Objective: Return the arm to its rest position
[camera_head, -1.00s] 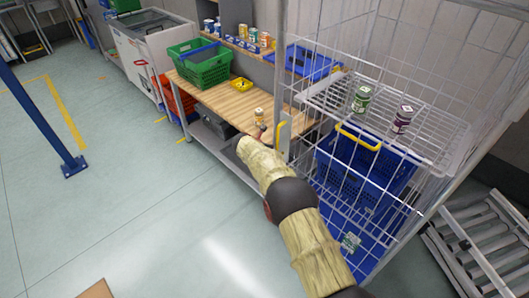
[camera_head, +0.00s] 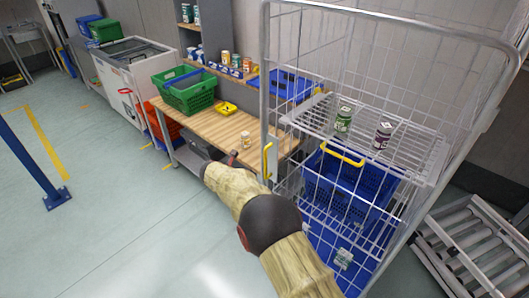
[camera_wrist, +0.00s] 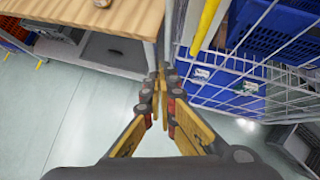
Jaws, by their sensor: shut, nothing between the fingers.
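My arm reaches from the bottom of the head view up toward the wooden table. My gripper (camera_head: 232,157) is small and partly hidden behind my forearm there, near the table's front edge and left of the wire cage cart. In the wrist view my gripper (camera_wrist: 163,82) points away from the camera, its fingertips together with nothing between them. The fingertips are between the table's corner and the cart's side.
The wire cage cart (camera_head: 266,90) stands close on the right, with a green can (camera_head: 343,119) and a purple-labelled can (camera_head: 382,135) on its shelf. The wooden table (camera_head: 213,124) holds a small jar (camera_head: 245,140) and a green basket (camera_head: 190,92). Open floor lies left.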

